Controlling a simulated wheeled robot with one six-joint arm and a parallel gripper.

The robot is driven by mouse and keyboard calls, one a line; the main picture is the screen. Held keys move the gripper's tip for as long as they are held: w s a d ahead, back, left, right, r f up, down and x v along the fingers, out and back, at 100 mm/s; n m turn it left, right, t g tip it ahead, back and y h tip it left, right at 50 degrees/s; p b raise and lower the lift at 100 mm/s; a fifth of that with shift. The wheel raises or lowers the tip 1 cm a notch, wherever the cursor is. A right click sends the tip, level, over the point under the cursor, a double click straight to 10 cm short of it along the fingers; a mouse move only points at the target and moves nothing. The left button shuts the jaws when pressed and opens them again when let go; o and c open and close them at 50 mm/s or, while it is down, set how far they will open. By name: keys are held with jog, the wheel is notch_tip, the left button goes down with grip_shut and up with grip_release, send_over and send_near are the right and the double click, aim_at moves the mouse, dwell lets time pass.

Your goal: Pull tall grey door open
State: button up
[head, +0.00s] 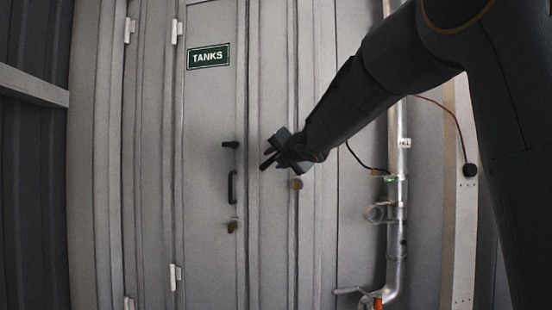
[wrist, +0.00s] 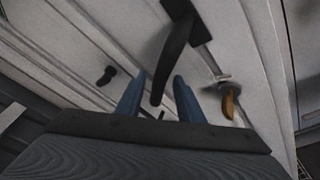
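A tall grey door (head: 210,110) with a green TANKS sign (head: 208,56) stands upright and looks closed in the head view. It carries a short black lever (head: 231,145), a black pull handle (head: 232,187) and an orange-brown fitting (head: 232,226). My gripper (head: 272,158) is right of these, in front of the grey panel. In the wrist view, my gripper's blue fingers (wrist: 160,98) are apart on either side of a dark lever handle (wrist: 176,48). Contact cannot be told. Which handle this is stays unclear, as my arm hides part of the panel.
Another orange-brown fitting (head: 296,184) sits just below my gripper. A metal pipe (head: 395,235) with valves runs down the right, near my arm. A dark ribbed wall (head: 30,190) stands at the left. A small black fitting (wrist: 106,76) shows in the wrist view.

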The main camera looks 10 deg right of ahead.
jog(key=shift+s, duration=0.1)
jog(key=v, duration=0.7)
jog(key=shift+s, duration=0.3)
jog(key=shift+r, duration=0.1)
